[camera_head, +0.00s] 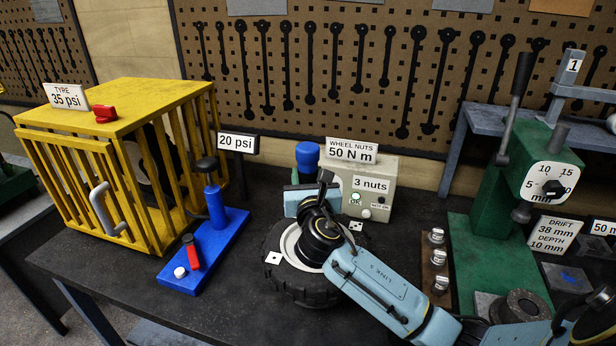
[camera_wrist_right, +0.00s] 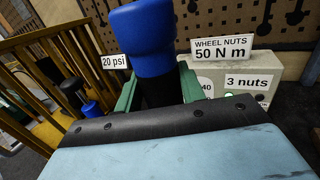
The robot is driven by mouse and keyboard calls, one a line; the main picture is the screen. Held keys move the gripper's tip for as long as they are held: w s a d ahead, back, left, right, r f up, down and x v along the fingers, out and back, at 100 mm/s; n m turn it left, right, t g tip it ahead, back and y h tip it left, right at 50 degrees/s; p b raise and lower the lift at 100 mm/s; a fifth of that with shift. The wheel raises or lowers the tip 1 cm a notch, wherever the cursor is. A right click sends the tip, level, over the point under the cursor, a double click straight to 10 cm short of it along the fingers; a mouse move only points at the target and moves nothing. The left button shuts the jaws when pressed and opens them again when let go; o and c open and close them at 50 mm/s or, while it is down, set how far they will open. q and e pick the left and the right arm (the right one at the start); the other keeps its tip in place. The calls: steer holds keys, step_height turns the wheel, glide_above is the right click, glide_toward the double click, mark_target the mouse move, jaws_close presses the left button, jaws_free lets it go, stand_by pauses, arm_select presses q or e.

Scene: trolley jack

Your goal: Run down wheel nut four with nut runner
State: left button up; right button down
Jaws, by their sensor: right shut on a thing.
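The nut runner (camera_head: 307,155) has a blue cap and a black body. It stands upright over the wheel (camera_head: 285,284), a black tyre with a pale rim lying flat on the bench. My right gripper (camera_head: 308,182) is shut around the runner's black body, which also shows between the green fingers in the right wrist view (camera_wrist_right: 155,88). My right wrist hides the runner's lower end and most of the hub, so I cannot see wheel nut four or whether the runner touches it. The controller box (camera_head: 382,180) behind reads "50 N m" and "3 nuts". My left gripper is out of view.
A yellow cage (camera_head: 140,97) and a blue stand (camera_head: 205,250) with a "20 psi" sign are on the left. A green press (camera_head: 490,240) and a rack with silver pieces (camera_head: 437,262) are on the right. A pegboard (camera_head: 370,70) stands behind.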

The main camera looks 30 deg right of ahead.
mark_target(309, 161)
steer(key=shift+f+p, duration=0.35)
steer(key=shift+f, duration=0.25)
stand_by(1.9)
steer(key=shift+w+r+p, duration=0.1)
steer(key=shift+r+p, duration=0.8)
steer(key=shift+p, duration=0.15)
step_height(309, 161, up, 5)
steer(key=p, duration=0.5)
steer(key=shift+f, duration=0.25)
